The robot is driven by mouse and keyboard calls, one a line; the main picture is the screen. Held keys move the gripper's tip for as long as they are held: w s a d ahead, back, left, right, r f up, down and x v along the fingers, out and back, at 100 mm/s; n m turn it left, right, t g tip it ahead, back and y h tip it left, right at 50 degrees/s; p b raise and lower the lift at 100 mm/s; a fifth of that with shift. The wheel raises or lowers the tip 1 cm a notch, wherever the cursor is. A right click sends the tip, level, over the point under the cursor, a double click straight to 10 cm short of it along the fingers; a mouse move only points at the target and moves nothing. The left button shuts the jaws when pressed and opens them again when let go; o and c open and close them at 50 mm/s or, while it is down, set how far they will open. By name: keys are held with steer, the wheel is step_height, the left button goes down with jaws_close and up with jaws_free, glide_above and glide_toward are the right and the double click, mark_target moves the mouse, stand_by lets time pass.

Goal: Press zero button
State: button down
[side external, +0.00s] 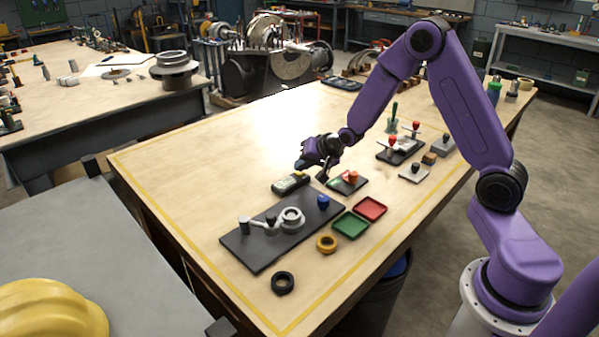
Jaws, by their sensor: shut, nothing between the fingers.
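A dark handheld device with a pale display (290,183) lies on the wooden table, left of a small dark plate. A zero button cannot be made out at this size. My gripper (299,168) is shut and empty, pointing down just above the far right end of the device. The gap between the fingertips and the device is too small to judge, so I cannot tell whether they touch. My gripper may hide part of the device's top.
A dark plate with a grey metal casing part (291,219) lies in front. A small dark plate with a red-orange part (351,177) sits right of my gripper. Green (350,226) and red (370,209) trays stand nearby. The table's left far area is clear.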

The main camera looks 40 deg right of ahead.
mark_target(303, 173)
steer(key=shift+r, duration=0.8)
steer(key=shift+r, duration=2.5)
